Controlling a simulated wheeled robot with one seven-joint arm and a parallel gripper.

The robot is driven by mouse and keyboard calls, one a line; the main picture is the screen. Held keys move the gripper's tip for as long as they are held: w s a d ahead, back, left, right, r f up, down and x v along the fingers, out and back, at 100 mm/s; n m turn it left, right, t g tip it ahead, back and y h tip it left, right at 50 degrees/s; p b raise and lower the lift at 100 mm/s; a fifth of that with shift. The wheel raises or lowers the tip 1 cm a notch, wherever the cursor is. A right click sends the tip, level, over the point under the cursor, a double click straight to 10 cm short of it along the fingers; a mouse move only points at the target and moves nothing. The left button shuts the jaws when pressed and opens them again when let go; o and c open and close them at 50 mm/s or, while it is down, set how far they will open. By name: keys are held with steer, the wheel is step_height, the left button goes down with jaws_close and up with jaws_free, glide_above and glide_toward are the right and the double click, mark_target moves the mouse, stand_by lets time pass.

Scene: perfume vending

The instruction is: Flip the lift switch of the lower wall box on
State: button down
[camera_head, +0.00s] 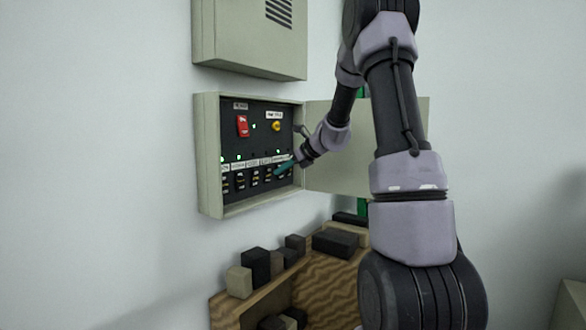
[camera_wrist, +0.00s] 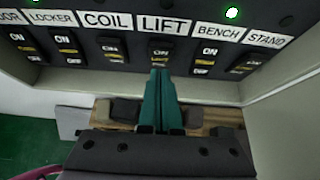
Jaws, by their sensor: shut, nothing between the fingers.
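The lower wall box (camera_head: 207,160) hangs open on the wall, with a row of labelled black switches along the bottom of its panel. In the wrist view the lift switch (camera_wrist: 161,49) sits under the LIFT label (camera_wrist: 163,26), between the COIL and BENCH switches. Its ON marking shows; its lower part is partly hidden by my fingers. My gripper (camera_head: 283,168) reaches into the box from the right. Its teal fingers (camera_wrist: 158,75) are shut together and empty, with tips at the lower part of the lift switch; I cannot tell whether they touch.
The box's door (camera_head: 345,160) stands open to the right, behind my arm. A red switch (camera_head: 242,126) and a yellow knob (camera_head: 277,126) are higher on the panel. A closed upper box (camera_head: 245,40) hangs above. A wooden shelf (camera_head: 318,288) with several dark blocks stands below.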

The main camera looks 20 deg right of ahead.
mark_target(270, 166)
steer(key=shift+w+a+r, duration=0.2)
steer(key=shift+w+a, duration=0.35)
steer(key=shift+w, duration=0.2)
steer(key=shift+a, duration=0.1)
steer(key=shift+w+a+r+g+h, duration=0.3)
steer(key=shift+w+g+h, duration=0.15)
steer(key=shift+g, duration=0.15)
steer(key=shift+d, duration=0.1)
steer(key=shift+r, duration=0.1)
steer(key=shift+r, duration=0.65)
steer(key=shift+s, duration=0.1)
